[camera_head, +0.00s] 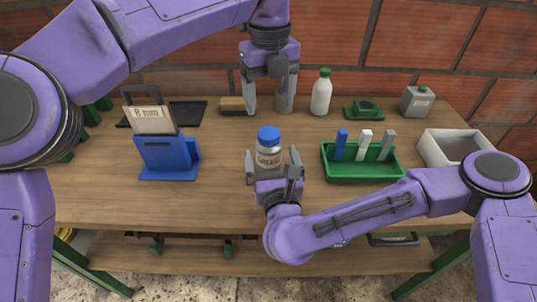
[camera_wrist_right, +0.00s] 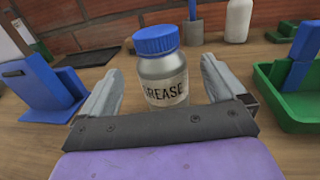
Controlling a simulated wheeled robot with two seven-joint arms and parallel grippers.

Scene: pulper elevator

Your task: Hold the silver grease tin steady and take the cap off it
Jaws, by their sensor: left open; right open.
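The silver grease tin (camera_head: 268,158) stands upright on the table in front of my right gripper, with its blue cap (camera_head: 268,133) on top. In the right wrist view the tin (camera_wrist_right: 163,82) shows a "GREASE" label, and the ribbed blue cap (camera_wrist_right: 156,40) sits on it. My right gripper (camera_head: 273,160) is open and low, with its fingers at either side of the tin's near side; gaps show between fingers and tin in the wrist view. My left gripper (camera_head: 270,105) is open and points down, above and behind the tin, clear of the cap.
A blue holder (camera_head: 168,158) with cards stands at the left. A green tray (camera_head: 362,172) with upright coloured pieces is right of the tin, and a white box (camera_head: 430,146) is farther right. A white bottle (camera_head: 321,93) and a grey can (camera_head: 416,101) stand at the back.

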